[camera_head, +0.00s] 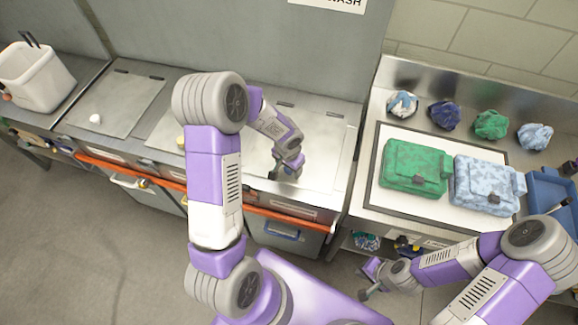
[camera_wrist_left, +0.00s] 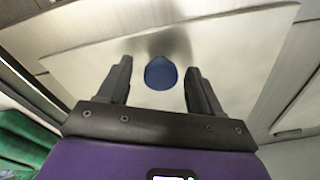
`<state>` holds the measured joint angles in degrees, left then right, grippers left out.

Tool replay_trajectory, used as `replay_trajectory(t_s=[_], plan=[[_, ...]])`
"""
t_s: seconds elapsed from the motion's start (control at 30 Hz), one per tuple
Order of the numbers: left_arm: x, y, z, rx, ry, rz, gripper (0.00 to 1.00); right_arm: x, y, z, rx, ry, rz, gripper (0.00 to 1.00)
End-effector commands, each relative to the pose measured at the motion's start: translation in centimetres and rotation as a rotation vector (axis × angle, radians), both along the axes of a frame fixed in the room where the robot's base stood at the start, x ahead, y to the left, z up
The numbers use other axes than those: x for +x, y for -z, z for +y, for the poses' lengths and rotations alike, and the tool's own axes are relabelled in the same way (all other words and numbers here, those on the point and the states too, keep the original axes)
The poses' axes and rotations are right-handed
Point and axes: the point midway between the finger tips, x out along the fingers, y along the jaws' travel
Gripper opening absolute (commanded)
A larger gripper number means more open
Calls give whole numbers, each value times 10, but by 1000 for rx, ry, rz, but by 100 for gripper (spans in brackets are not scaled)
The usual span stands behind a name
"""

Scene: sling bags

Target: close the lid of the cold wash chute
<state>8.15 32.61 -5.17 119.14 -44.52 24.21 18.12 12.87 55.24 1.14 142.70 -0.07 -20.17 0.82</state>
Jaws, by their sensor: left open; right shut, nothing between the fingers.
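A pale metal lid (camera_head: 325,150) lies in the counter under my left arm, below a partly cut-off sign (camera_head: 338,3) ending in "WASH". In the left wrist view the lid (camera_wrist_left: 100,58) fills much of the picture, with a round blue knob (camera_wrist_left: 161,74) on it. My left gripper (camera_head: 284,172) is over the lid's front part. It is open, its fingers (camera_wrist_left: 160,88) on either side of the knob in the picture; contact cannot be told. In the head view my gripper hides the knob. My right gripper (camera_head: 370,280) is shut and empty, low in front of the right-hand table.
Another lid (camera_head: 120,100) with a white knob (camera_head: 95,118) is at left; a yellowish knob (camera_head: 181,141) shows beside my arm. A white bin (camera_head: 38,82) stands far left. Green (camera_head: 413,165) and light-blue (camera_head: 484,184) bags lie on the right table, with crumpled cloths (camera_head: 445,114) behind.

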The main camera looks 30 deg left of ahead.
Motion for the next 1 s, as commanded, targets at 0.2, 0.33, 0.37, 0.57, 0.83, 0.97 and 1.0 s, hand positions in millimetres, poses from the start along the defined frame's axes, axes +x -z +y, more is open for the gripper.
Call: replay_trajectory(t_s=[0.2,0.33,0.37,0.57,0.83,0.97,1.0], plan=[[1,-10,0,0,-1,-5,65,0,-2,0,0,0,0,0],[-2,-32,-1,0,-1,-6,65,0,-5,0,0,0,0,0],[-2,-37,-1,1,0,-6,65,0,-6,0,0,0,0,0],[-6,-66,-1,0,-1,-3,65,0,-10,0,0,0,0,0],[-8,-76,-2,0,1,0,65,0,-11,0,0,0,0,0],[-8,-76,-2,0,1,0,65,0,-10,0,0,0,0,0],[-8,-76,-2,0,1,0,65,0,-10,0,0,0,0,0]])
